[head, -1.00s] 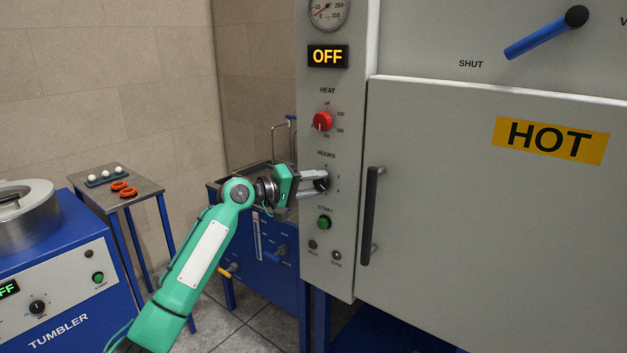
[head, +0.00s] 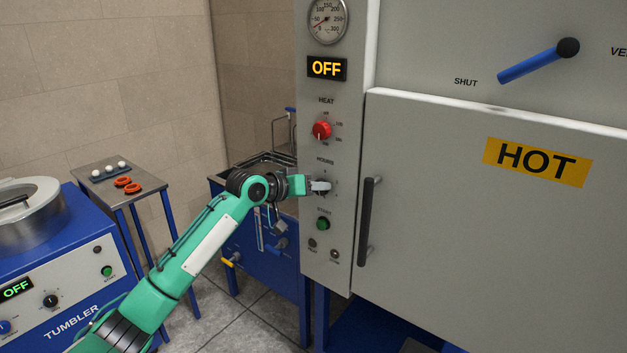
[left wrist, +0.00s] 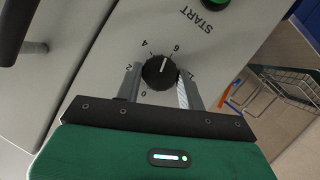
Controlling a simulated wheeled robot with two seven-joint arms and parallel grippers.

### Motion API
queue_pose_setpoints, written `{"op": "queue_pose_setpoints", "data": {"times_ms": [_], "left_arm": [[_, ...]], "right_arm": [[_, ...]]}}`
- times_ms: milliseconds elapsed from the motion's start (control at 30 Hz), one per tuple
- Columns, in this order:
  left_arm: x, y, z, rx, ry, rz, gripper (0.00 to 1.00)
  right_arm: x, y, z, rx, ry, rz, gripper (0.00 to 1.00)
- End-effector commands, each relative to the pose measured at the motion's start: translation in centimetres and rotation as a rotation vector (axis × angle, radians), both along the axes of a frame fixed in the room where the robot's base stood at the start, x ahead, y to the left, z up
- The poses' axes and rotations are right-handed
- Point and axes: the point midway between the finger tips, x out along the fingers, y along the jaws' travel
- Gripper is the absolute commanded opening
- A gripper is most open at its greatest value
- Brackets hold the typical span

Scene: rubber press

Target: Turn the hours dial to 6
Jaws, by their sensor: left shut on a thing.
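The hours dial (left wrist: 159,72) is a round black knob with a white pointer line on the grey control panel. In the left wrist view its pointer stands between 4 and 6, nearer to 6. My left gripper (left wrist: 158,84) has one finger on each side of the dial and is shut on it. In the head view the left gripper (head: 320,187) reaches the panel from the left, just below the HOURS label, and hides most of the dial. My right gripper is not in view.
The green START button (head: 323,223) is below the dial and the red HEAT knob (head: 322,130) above it. The OFF display (head: 327,68) is higher. The door's dark handle (head: 367,222) stands out close to the right. A blue sink unit (head: 265,235) is behind my arm.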

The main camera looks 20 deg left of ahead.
Motion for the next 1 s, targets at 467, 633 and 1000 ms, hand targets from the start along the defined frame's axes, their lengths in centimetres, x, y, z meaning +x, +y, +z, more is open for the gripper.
{"op": "queue_pose_setpoints", "data": {"times_ms": [467,633,1000], "left_arm": [[-0.1,-0.3,-0.1,0.223,-0.074,-0.003,0.16],[-0.1,-0.3,-0.2,0.245,-0.082,-0.002,0.16],[-0.1,-0.3,-0.3,0.247,-0.083,-0.002,0.16]], "right_arm": [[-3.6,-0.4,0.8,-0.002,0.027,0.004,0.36],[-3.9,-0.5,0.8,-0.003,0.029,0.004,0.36],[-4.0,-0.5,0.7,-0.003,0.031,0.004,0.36]]}}
